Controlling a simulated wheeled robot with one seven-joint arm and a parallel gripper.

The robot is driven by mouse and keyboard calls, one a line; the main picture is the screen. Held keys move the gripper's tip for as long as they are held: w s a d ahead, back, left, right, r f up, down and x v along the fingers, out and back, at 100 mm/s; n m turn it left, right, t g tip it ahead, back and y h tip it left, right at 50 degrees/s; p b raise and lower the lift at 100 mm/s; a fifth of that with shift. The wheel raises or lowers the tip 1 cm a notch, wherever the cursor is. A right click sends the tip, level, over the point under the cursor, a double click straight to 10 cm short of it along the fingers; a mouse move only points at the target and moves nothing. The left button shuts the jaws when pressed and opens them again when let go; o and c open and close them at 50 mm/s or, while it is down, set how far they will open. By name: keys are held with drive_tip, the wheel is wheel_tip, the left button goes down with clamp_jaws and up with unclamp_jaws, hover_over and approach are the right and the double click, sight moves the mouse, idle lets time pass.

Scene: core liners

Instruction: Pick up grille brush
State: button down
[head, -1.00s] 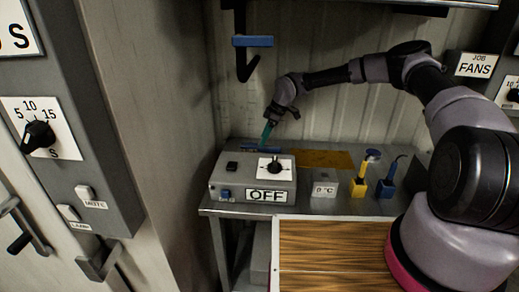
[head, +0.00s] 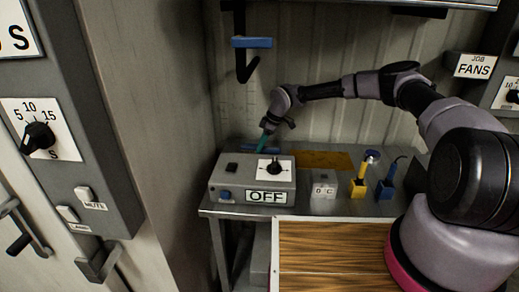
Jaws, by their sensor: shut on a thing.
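My gripper (head: 268,128) is at the back left of the bench, behind the box marked OFF, pointing down. It is shut on a slim teal piece (head: 263,142), which looks like the handle of the grille brush. The teal piece tilts down to the left. A dark blue bar (head: 248,149) shows low beside it, partly hidden by the box; I cannot tell whether the two are joined. The fingertips are too small to make out clearly, and the lower end of the teal piece is hidden.
The OFF box (head: 252,181) stands in front of my gripper. A small white block (head: 324,186), a yellow holder (head: 358,188) and a blue holder (head: 385,188) stand to the right. A blue-handled hook (head: 252,42) hangs above. An orange-brown patch (head: 320,160) lies clear behind.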

drive_tip(key=shift+r, duration=0.1)
wheel_tip(320, 180, up, 10)
idle(0.4)
drive_tip(key=c, duration=1.3)
unclamp_jaws()
clamp_jaws()
